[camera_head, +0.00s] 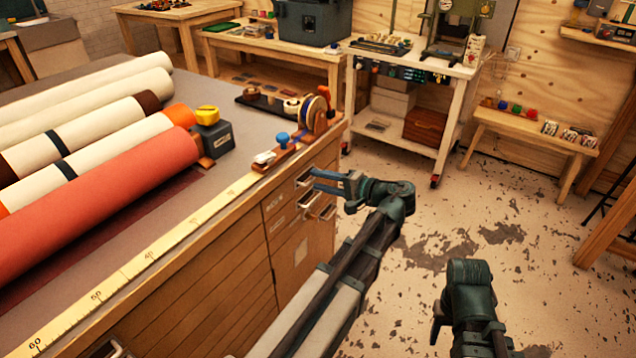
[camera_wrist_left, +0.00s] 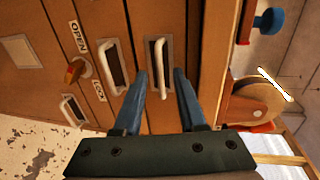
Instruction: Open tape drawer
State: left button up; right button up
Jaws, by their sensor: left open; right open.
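My left gripper (camera_head: 324,181) is at the drawer fronts on the end of the wooden cabinet (camera_head: 290,235). In the left wrist view its blue fingers (camera_wrist_left: 161,76) are open on either side of a metal drawer handle (camera_wrist_left: 159,62), with no visible grip on it. This drawer looks shut. Another handle (camera_wrist_left: 114,66) and a lower one (camera_wrist_left: 72,110) sit to its left. An orange knob (camera_wrist_left: 75,71) lies between OPEN and LOCK labels; its setting is unclear. My right arm shows at lower right in the head view, but its fingers are hidden.
Fabric rolls (camera_head: 100,205) lie on the cabinet top beside a yellow ruler strip (camera_head: 150,258). A tape dispenser (camera_head: 316,112) stands at the top corner above the drawers. Open floor (camera_head: 420,250) lies to the right. A wheeled cart (camera_head: 410,110) stands behind.

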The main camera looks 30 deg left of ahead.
pick_arm(q)
jog(key=shift+a+f, duration=0.1)
jog(key=shift+a, duration=0.45)
grip_shut()
dwell(1.1)
